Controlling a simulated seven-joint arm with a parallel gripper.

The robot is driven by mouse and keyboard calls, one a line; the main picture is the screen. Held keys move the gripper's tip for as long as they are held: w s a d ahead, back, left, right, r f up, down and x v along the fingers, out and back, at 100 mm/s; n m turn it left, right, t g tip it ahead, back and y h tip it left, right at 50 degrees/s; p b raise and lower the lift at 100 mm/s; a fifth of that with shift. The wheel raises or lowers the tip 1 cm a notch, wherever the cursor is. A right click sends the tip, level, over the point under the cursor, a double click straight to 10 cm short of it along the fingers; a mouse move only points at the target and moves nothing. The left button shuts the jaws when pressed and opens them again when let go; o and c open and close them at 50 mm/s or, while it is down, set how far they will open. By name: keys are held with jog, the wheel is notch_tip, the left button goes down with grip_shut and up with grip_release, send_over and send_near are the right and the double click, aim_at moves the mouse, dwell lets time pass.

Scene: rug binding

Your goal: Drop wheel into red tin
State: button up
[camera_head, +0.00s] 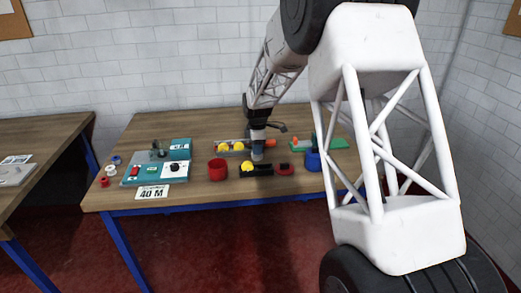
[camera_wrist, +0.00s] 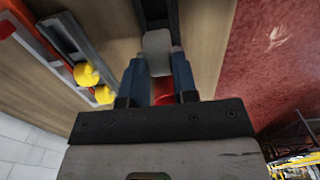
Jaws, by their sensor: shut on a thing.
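My gripper (camera_head: 258,157) points down just above the table, behind a black holder. In the wrist view my gripper (camera_wrist: 159,62) has its two blue-grey fingers shut on a pale grey, rounded piece (camera_wrist: 158,42), seemingly the wheel. This piece is too small to make out in the head view. The red tin (camera_head: 217,170) stands upright on the table, left of the gripper and apart from it. A red patch (camera_wrist: 163,92) shows between the fingers in the wrist view; I cannot tell if it is the tin.
The black holder (camera_head: 262,171) has a yellow piece at its left. A red piece (camera_head: 285,169) and blue tin (camera_head: 313,161) stand to the right. Behind is a rail with yellow pieces (camera_head: 238,147). A teal board (camera_head: 155,174) lies left. Bare wood (camera_head: 203,190) shows in front.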

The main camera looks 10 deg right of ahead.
jog(key=a+r, duration=0.9)
jog(key=a, duration=0.5)
jog(key=shift+w, duration=0.15)
jog(key=shift+a, duration=0.1)
jog(key=shift+f, duration=2.85)
jog(key=o, duration=1)
notch_tip(320, 180, up, 8)
jog(key=shift+f, duration=0.15)
